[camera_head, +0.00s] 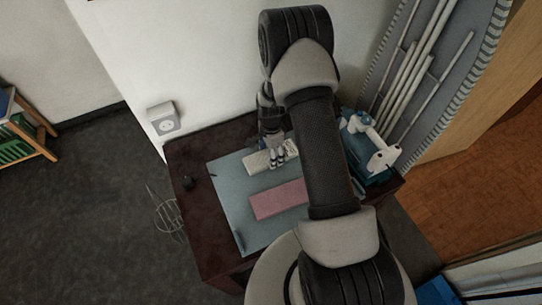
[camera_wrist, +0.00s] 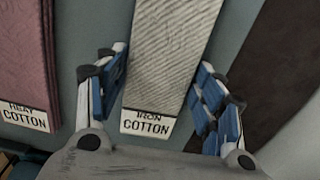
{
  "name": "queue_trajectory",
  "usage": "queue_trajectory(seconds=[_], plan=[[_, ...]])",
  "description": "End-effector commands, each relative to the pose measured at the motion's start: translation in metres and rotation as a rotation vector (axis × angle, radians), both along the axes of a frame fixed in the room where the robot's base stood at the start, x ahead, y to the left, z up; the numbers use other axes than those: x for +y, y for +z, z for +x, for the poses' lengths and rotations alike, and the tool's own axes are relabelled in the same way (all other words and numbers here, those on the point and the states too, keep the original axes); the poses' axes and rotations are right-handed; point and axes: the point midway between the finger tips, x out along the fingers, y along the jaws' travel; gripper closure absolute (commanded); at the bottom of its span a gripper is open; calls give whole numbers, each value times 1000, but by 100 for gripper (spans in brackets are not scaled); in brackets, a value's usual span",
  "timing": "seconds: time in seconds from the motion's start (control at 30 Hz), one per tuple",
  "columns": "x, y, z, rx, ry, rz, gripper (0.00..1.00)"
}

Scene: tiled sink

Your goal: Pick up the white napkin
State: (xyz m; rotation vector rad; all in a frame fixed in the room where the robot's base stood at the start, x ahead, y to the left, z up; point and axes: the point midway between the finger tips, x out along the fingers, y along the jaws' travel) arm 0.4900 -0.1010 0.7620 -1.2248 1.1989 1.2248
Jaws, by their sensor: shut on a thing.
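The white napkin (camera_head: 256,163) lies on the light blue mat (camera_head: 228,187) on a dark table. In the wrist view the napkin (camera_wrist: 170,62) is a long, ribbed, folded strip with an "IRON COTTON" label at its near end. My gripper (camera_head: 279,158) is down at the napkin's right part in the head view. In the wrist view my gripper (camera_wrist: 162,78) has blue-padded fingers on both sides of the strip, shut on it across its width. I cannot tell whether the napkin is lifted off the mat.
A folded pink cloth (camera_head: 279,199) lies on the mat near the napkin; it also shows at the left of the wrist view (camera_wrist: 25,60). A white and teal machine (camera_head: 372,150) stands at the table's right.

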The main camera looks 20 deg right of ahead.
Motion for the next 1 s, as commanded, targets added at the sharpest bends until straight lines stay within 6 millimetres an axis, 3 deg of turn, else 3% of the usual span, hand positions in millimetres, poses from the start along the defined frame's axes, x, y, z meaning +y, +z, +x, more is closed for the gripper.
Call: queue_trajectory(seconds=[0.2,0.47,0.63,0.77,1.0], plan=[[0,0,0,0,0,0,62],[0,1,0,0,0,0,62],[0,12,0,-1,0,0,62],[0,33,1,-3,0,-1,62],[0,99,1,-6,0,-1,62]])
